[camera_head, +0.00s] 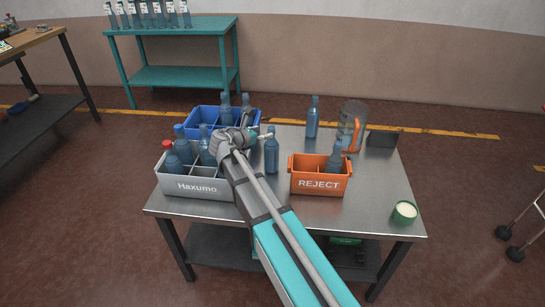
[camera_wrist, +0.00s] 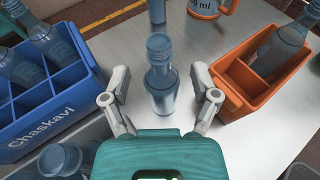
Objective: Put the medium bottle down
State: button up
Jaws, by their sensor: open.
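A blue-tinted clear bottle (camera_head: 271,155) with a ridged cap stands upright on the steel table, between the grey crate and the orange crate; I take it to be the medium bottle. In the wrist view the bottle (camera_wrist: 161,85) stands between the two spread fingers of my gripper (camera_wrist: 158,74), with a visible gap on each side. My gripper (camera_head: 262,138) is open and holds nothing. Its far finger is partly hidden in the head view.
Left are a grey crate (camera_head: 198,187) and a blue crate (camera_head: 187,112), both with bottles. Right is an orange REJECT crate (camera_head: 319,184) holding a bottle. Behind stand another bottle (camera_head: 312,118) and a jug (camera_head: 351,125) with orange handle. A green-rimmed tub (camera_head: 404,212) sits front right.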

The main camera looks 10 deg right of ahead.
aim_at(269, 130)
jog(key=shift+w+d, duration=0.1)
dwell(0.3)
jog(key=shift+b+x, duration=0.8)
jog(key=shift+x, duration=1.8)
grip_shut()
